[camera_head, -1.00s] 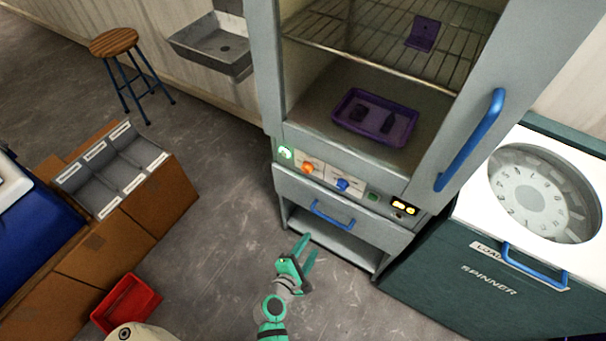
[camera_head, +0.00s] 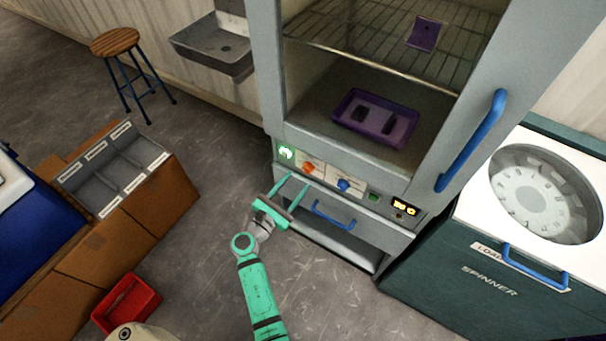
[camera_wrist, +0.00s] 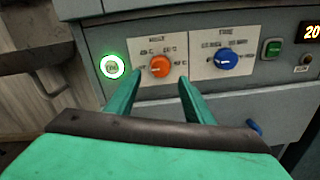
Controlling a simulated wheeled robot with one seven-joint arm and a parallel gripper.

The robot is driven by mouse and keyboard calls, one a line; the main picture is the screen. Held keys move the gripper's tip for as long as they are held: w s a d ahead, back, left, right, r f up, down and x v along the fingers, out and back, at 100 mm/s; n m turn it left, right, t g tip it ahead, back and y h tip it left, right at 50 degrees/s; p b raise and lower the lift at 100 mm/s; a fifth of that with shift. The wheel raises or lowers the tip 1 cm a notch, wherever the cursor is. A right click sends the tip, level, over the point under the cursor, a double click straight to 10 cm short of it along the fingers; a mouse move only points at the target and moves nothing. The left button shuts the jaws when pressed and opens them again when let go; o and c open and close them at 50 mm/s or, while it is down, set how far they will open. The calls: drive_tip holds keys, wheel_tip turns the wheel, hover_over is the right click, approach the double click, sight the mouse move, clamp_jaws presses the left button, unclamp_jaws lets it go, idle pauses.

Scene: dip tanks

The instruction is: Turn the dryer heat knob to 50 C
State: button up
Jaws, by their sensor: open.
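The orange heat knob (camera_head: 308,168) is on the dryer's front panel, between a lit green round button (camera_head: 286,152) and the blue time knob (camera_head: 344,184). In the wrist view the orange knob (camera_wrist: 160,66) sits on a white plate marked HEAT, with small temperature labels that are hard to read. Its white pointer mark points left. My gripper (camera_head: 290,194) is open and empty, below and in front of the heat knob. In the wrist view its fingers (camera_wrist: 158,92) reach toward the panel, spread on either side of the orange knob, apart from it.
The blue drawer handle (camera_head: 333,216) is just right of my gripper. The blue time knob (camera_wrist: 226,59), green switch (camera_wrist: 271,48) and lit display (camera_wrist: 311,32) lie right of the heat knob. The dryer chamber holds a purple tray (camera_head: 400,133). A spinner (camera_head: 500,275) stands right.

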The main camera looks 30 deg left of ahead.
sight(305, 171)
drive_tip(key=w, duration=0.5)
drive_tip(key=shift+w+d, duration=0.2)
drive_tip(key=shift+d, duration=0.15)
drive_tip(key=shift+a, duration=0.1)
drive_tip(key=shift+s, duration=0.15)
drive_tip(key=shift+c, duration=0.3)
drive_tip(key=c, duration=1)
